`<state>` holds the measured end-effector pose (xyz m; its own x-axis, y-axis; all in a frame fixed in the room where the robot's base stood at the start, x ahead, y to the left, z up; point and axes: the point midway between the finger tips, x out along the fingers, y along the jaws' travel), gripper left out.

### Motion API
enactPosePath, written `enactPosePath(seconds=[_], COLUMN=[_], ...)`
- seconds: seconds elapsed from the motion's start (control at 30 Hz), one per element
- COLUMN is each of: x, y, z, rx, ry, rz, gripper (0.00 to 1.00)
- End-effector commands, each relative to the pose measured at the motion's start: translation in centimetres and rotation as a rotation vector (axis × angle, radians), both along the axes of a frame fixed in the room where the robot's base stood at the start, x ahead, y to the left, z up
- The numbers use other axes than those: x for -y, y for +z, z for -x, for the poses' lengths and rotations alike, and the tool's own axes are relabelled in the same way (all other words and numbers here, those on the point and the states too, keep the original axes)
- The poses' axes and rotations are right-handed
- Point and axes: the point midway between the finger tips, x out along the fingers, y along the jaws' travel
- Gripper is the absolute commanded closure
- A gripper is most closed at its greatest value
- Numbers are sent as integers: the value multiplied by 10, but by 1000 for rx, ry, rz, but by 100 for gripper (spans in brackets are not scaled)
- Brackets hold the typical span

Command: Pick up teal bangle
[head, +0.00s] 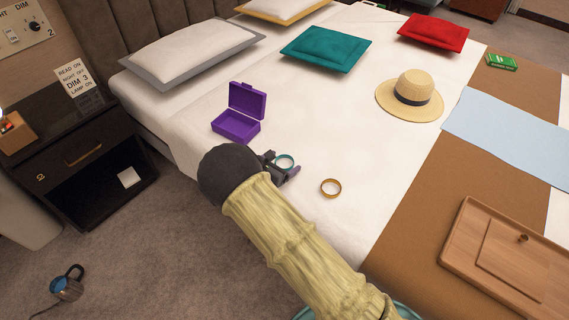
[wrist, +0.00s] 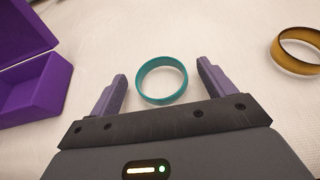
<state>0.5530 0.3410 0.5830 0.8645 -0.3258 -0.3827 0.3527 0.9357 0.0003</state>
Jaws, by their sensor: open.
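The teal bangle (wrist: 161,99) lies on the white bed sheet, between the two fingers of my gripper (wrist: 163,82) in the wrist view. It reaches a little past the fingertips, and I see a gap on each side of it. My gripper is open and holds nothing. In the head view the bangle (head: 284,156) shows beside my gripper (head: 284,168), partly hidden by it. I cannot tell the exact height of the fingers above the sheet.
An open purple box (head: 236,126) stands left of my gripper. A gold bangle (head: 331,188) lies to the right. A straw hat (head: 410,95), a teal pillow (head: 326,49) and a wooden tray (head: 470,270) are farther off. Sheet between box and hat is clear.

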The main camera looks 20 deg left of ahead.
Motion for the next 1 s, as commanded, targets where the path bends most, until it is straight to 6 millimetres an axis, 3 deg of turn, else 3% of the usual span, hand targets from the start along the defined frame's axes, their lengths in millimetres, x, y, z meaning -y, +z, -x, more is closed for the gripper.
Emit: enactPosePath(seconds=[0.3, 0.57, 0.83, 1.0], x=[0, 0, 0, 0], y=[0, 0, 1, 16], z=[0, 0, 0, 0], rx=[0, 0, 0, 1], ry=[0, 0, 0, -1], rz=[0, 0, 0, -2], gripper=[18, 66, 66, 66])
